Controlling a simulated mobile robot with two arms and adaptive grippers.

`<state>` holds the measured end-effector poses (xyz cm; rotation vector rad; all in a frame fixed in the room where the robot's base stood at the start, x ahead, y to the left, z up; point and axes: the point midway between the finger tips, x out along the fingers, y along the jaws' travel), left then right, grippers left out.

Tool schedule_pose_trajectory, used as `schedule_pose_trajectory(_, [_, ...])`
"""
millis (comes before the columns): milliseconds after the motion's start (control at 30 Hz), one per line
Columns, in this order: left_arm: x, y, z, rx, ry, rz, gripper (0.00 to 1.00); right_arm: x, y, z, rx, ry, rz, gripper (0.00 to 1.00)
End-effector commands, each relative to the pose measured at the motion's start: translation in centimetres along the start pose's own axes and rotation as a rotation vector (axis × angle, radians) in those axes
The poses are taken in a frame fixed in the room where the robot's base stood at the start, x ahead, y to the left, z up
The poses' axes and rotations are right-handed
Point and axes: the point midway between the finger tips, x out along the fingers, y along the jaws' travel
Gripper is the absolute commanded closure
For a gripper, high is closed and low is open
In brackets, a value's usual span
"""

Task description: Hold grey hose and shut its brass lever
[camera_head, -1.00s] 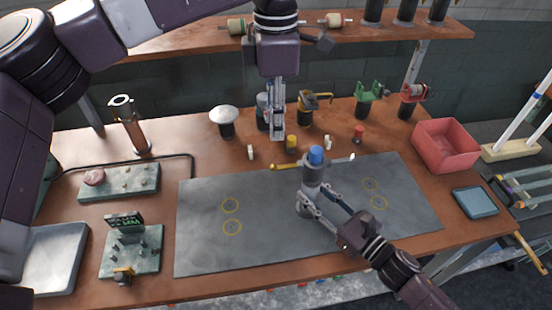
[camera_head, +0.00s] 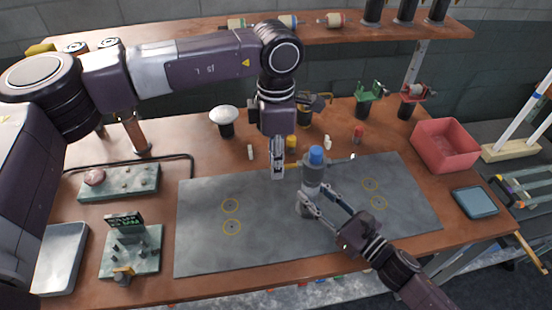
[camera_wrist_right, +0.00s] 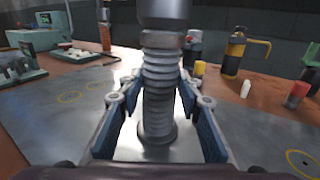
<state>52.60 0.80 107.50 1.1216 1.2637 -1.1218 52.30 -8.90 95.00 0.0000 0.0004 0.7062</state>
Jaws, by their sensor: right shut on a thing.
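The grey hose (camera_head: 312,172) stands upright on the dark mat, with a blue top. In the right wrist view its ribbed grey body (camera_wrist_right: 157,85) is between the finger pads. My right gripper (camera_head: 307,202) is shut on the hose low down, one finger on each side. The brass lever (camera_head: 292,165) sticks out to the left from the hose's upper part; its outer end is hidden behind my left gripper. My left gripper (camera_head: 278,175) points down just left of the hose, its fingers close together and apparently shut with nothing between them. I cannot tell whether it touches the lever.
The dark mat (camera_head: 260,240) is mostly clear. Behind it stand a yellow cylinder (camera_head: 291,141), small white pieces and a red-topped piece (camera_head: 358,134). A red bin (camera_head: 445,145) and a blue tray (camera_head: 475,202) are at the right. Green boards (camera_head: 130,250) lie at the left.

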Motion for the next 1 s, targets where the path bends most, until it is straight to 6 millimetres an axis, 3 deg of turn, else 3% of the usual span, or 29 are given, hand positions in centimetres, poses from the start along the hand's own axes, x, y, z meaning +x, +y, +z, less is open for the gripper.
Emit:
schedule_pose_trajectory(67, [0.0,0.0,0.0,0.000,0.000,0.000,0.76,0.0,0.0,0.0,0.000,-0.001,0.000,1.00])
schedule_pose_trajectory(300, [-0.1,0.0,0.0,0.000,0.000,0.000,1.00,0.0,0.0,0.0,0.000,-0.001,0.000,1.00])
schedule_pose_trajectory(667, [0.1,0.0,0.0,0.001,-0.027,-0.001,1.00,0.0,0.0,0.0,0.000,0.000,0.000,1.00])
schedule_pose_trajectory(1000, [1.4,-0.1,-0.5,-0.003,-0.223,-0.006,1.00,0.0,0.1,0.0,-0.001,0.000,0.001,1.00])
